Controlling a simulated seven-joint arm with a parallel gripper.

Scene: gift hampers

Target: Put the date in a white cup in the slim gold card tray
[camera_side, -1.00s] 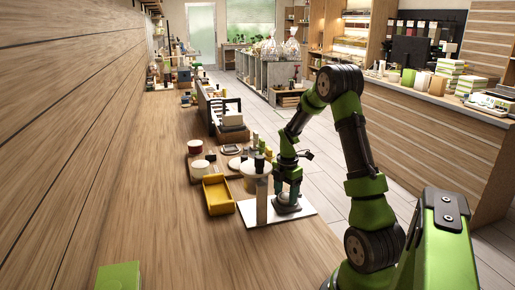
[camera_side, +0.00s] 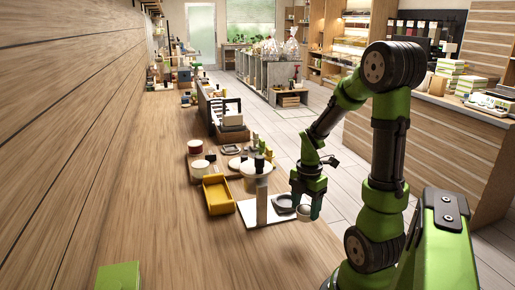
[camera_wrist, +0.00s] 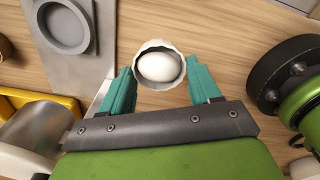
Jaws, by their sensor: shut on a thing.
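A small white cup (camera_side: 304,213) with a fluted rim hangs between the teal fingertips of my gripper (camera_side: 306,205). In the wrist view the cup (camera_wrist: 159,46) shows from above, with a smooth pale oval inside; no brown date can be made out. My gripper (camera_wrist: 163,82) is shut on the cup, one finger at each side. The cup is over the right end of a white board, to the right of a dark dish. A yellow-gold tray (camera_side: 217,194), likely the card tray, lies left of the board; its yellow rim (camera_wrist: 66,103) shows at the wrist view's left.
Round tubs (camera_side: 200,168) and small goods crowd behind the tray.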

